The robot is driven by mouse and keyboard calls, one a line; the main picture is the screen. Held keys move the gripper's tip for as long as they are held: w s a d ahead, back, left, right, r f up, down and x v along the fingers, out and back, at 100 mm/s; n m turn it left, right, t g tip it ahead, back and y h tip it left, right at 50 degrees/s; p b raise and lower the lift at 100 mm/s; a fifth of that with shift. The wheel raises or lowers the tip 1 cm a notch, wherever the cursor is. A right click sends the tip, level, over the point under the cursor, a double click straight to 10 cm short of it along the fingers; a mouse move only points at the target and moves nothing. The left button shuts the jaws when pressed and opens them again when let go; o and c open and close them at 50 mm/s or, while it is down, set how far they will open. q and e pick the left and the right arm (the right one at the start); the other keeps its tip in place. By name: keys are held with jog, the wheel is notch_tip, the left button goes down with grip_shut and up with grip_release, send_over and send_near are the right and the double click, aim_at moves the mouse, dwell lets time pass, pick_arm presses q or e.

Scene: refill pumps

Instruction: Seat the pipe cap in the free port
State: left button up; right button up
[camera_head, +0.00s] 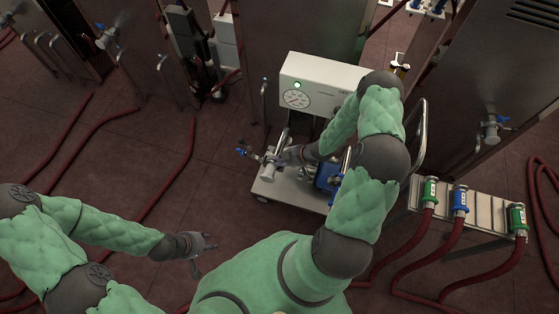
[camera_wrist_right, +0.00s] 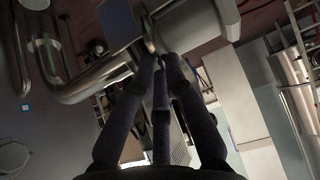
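My right gripper (camera_head: 285,158) reaches in over the wheeled pump cart, beside silver pipe fittings (camera_head: 270,166). In the right wrist view its dark fingers (camera_wrist_right: 160,65) come close together at the tips, against or just in front of a silver pipe part. I cannot tell whether they hold anything. I cannot make out the pipe cap or the free port for certain; my right arm and fingers hide part of the cart. My left gripper (camera_head: 205,255) is open and empty above the floor, with its fingers apart.
The cart's white panel (camera_head: 315,90) has a gauge and a green light. A blue-handled valve (camera_head: 245,152) juts out left of the cart. A rack (camera_head: 480,208) with green and blue hose couplings stands at right. Red hoses cross the floor; steel cabinets stand behind.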

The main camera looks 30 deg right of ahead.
jog(key=o, duration=0.5)
jog(key=shift+w+d+r, duration=0.1)
jog(key=shift+w+d, duration=0.1)
jog(key=shift+d, duration=0.1)
jog(key=shift+c, duration=0.2)
jog(key=shift+w+d, duration=0.1)
jog(key=shift+d, duration=0.05)
jog(key=shift+r, duration=0.15)
jog(key=v, duration=0.7)
jog(key=shift+s+a, duration=0.2)
jog(key=shift+s, duration=0.35)
jog(key=shift+a, duration=0.1)
